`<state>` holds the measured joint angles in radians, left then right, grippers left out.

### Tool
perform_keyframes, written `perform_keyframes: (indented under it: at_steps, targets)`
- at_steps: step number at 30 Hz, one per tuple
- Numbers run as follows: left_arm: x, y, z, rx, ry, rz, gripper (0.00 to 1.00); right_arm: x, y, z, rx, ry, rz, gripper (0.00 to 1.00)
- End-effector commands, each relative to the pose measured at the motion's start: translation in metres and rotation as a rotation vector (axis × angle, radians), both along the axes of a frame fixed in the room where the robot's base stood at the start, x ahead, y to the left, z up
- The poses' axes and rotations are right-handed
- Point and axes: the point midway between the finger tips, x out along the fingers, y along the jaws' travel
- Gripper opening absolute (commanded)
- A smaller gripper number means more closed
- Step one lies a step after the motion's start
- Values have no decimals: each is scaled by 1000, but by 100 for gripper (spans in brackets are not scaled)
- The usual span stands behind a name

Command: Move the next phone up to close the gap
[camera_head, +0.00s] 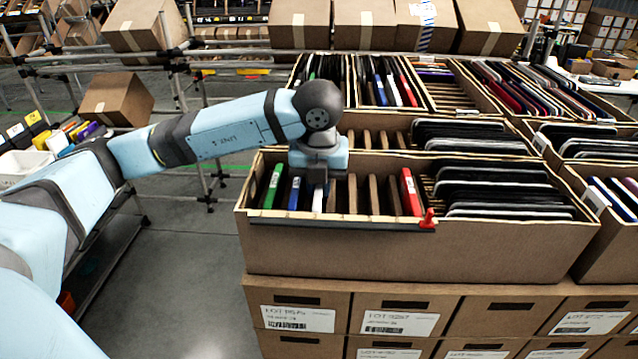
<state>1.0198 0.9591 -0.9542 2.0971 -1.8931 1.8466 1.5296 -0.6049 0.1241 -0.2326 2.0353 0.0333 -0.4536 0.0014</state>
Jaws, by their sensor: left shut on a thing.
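The front carton (400,250) holds phones standing on edge between brown cardboard dividers. In its left half are a green phone (273,186), a blue phone (294,193) and a white phone (318,199). Several dividers with no phone between them follow to the right, then a red phone (410,193). My left gripper (318,177) points down over the white phone and is shut on it; its fingers and the phone's upper end are partly hidden by the wrist. The phone's lower part is inside the carton. My right gripper is not in view.
A red clip (428,219) sits on the carton's front rim, at the end of a dark strip (330,223). Dark phones (495,190) fill the carton's right half. More filled cartons stand behind and to the right. Labelled boxes (300,315) are stacked below.

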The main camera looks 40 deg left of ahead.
Motion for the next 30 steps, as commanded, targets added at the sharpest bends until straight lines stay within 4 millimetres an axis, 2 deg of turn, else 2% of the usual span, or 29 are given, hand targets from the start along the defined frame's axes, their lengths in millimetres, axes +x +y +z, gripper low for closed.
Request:
perform_keyframes:
  at_steps: [29,30]
  targets:
    - [0,0,-6,0,0,0,0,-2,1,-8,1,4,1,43]
    - [0,0,-6,0,0,0,25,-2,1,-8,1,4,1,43]
